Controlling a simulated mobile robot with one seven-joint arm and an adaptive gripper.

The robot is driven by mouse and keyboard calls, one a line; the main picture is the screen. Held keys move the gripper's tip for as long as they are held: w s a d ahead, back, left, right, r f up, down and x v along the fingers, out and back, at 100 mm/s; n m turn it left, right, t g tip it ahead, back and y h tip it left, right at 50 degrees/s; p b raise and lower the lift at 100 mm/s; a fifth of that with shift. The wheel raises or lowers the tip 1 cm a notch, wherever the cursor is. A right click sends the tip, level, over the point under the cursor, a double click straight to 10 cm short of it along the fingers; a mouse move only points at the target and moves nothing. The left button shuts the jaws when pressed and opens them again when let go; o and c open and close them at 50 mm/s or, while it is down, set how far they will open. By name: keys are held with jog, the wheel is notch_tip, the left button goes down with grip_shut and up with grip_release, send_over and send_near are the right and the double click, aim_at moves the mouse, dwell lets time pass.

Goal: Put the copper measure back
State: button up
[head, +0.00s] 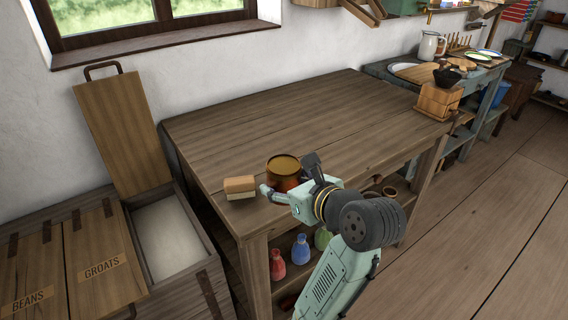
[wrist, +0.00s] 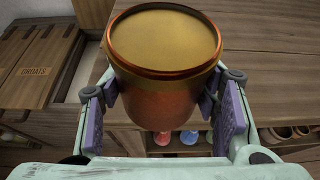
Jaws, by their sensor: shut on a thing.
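The copper measure (head: 284,174) is a round, shiny copper cup, seen near the front left corner of the wooden table. In the wrist view the copper measure (wrist: 165,95) stands upright between the purple finger pads, with its rim toward the camera. A flat golden-brown surface shows inside the rim; I cannot tell whether it is contents or the bottom. My gripper (head: 290,188) is shut on its sides, and the gripper (wrist: 160,104) also shows in the wrist view. Whether the measure's base touches the tabletop cannot be told.
A wood-backed brush or block (head: 240,187) lies left of the measure. A bin with its lid (head: 122,130) raised shows pale contents; beside it are closed lids marked BEANS and GROATS (head: 98,262). Coloured bottles (head: 300,250) stand on the shelf below. A grinder (head: 438,100) stands far right. The tabletop's middle is clear.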

jog(key=shift+s+a+f, duration=0.25)
jog(key=shift+a, duration=0.25)
jog(key=w+p, duration=0.1)
jog(key=w, duration=0.4)
jog(key=w+d+f, duration=0.1)
jog(key=w, duration=0.4)
jog(key=w+p, duration=0.1)
jog(key=w, duration=0.4)
jog(key=shift+w+d+f+p, duration=0.2)
jog(key=shift+d+p, duration=0.05)
jog(key=shift+p, duration=0.1)
jog(key=shift+w+f, duration=0.1)
jog(key=shift+w, duration=0.1)
jog(key=shift+f+p, duration=0.3)
jog(key=shift+f, duration=1.45)
jog(key=shift+f, duration=0.15)
jog(key=o, duration=1.3)
jog(key=shift+f, duration=0.1)
jog(key=shift+o, duration=0.2)
